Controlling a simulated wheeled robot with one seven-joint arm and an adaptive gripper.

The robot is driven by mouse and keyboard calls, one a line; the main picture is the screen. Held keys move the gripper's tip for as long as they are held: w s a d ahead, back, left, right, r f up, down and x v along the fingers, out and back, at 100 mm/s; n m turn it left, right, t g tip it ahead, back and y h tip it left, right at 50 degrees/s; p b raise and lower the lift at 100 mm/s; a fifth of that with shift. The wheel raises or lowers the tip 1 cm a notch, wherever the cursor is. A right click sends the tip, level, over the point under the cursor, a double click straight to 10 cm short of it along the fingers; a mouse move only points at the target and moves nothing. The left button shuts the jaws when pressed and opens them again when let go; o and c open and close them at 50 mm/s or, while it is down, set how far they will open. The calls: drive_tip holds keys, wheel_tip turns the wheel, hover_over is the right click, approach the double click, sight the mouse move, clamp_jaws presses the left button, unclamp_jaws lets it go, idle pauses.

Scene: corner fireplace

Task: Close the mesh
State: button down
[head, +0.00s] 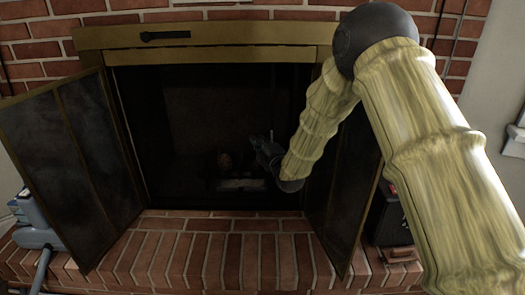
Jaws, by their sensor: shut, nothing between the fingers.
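The fireplace's brass-coloured frame (215,56) surrounds a dark opening. Two dark panels with brass edges, a left one (80,150) and a right one (350,190), stand swung open. I cannot tell whether these panels are the mesh; no separate mesh shows clearly in the dark opening. My gripper (262,150) is small and dark in front of the firebox, at the right of the middle, between the open panels. It is shut and appears empty. Its fingertips are hard to make out, and I cannot tell whether it touches anything. My arm hides part of the right panel.
A brick hearth (215,250) runs along the front, and a brick wall (240,15) rises behind. A dark handle (165,35) sits on the frame's top. A grey-blue object (35,235) stands at the left, and a dark box (388,215) at the right. The hearth's middle is clear.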

drive_tip(key=w+d, duration=0.1)
drive_tip(key=b, duration=0.1)
drive_tip(key=w+d+b, duration=0.1)
drive_tip(key=shift+w+d+f, duration=0.25)
drive_tip(key=shift+w+d, duration=0.1)
drive_tip(key=shift+d, duration=0.1)
idle(0.3)
drive_tip(key=shift+d+p, duration=0.45)
drive_tip(key=shift+d, duration=0.75)
